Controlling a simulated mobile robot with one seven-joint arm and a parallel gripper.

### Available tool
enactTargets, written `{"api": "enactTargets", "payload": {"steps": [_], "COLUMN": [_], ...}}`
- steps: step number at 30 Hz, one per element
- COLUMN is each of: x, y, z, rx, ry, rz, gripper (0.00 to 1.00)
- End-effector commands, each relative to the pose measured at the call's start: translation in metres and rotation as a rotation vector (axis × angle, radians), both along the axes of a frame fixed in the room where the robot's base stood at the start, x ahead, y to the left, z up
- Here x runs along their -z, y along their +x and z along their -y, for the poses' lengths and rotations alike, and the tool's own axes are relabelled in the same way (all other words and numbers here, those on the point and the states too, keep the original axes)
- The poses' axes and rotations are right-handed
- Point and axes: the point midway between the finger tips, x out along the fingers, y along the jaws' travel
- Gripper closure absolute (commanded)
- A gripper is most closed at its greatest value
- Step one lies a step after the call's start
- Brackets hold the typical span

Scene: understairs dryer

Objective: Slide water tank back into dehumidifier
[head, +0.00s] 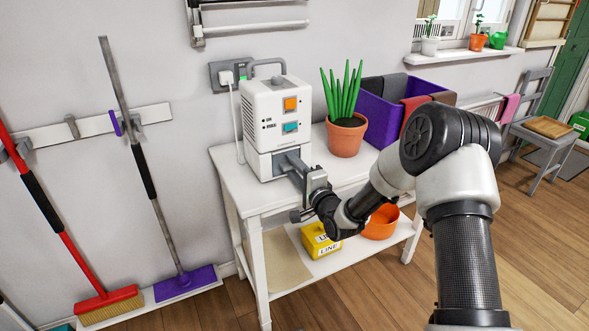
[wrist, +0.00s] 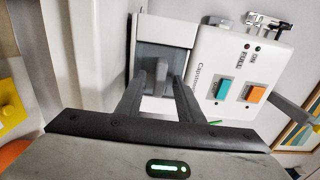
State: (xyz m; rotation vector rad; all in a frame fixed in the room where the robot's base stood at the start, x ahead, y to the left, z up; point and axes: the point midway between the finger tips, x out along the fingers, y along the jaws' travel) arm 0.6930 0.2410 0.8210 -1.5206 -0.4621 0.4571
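The dehumidifier (head: 274,104) is a white upright box with orange and teal buttons, standing on the white table (head: 228,172). It shows tilted sideways in the wrist view (wrist: 229,68). The water tank (wrist: 165,31) is the white piece with a dark grey recess at the dehumidifier's lower front. Whether it sits flush is unclear. My gripper (wrist: 160,78) is at the tank's front, its two dark fingers apart on either side of a narrow grey grip in the recess. Contact with the grip is unclear. In the head view my gripper (head: 293,166) partly hides the tank front.
A potted plant (head: 346,137) and a purple bin (head: 378,113) stand right of the dehumidifier. A yellow box (head: 320,242) and an orange bowl (head: 381,223) are on the lower shelf. A power cord runs behind the dehumidifier.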

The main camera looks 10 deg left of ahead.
Motion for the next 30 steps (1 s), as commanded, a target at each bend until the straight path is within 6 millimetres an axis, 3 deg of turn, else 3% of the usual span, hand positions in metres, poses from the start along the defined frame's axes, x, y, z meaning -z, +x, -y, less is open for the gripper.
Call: {"api": "enactTargets", "payload": {"steps": [5, 10, 24, 30], "x": [0.001, 0.000, 0.000, 0.001], "y": [-0.002, -0.016, -0.109, -0.135], "z": [0.001, 0.013, 0.074, 0.091], "rx": [0.000, 0.003, 0.003, 0.002], "ry": [-0.001, -0.001, -0.001, -0.001], "rz": [-0.003, -0.004, -0.004, -0.003], "gripper": [0.66, 0.66, 0.66, 0.66]}}
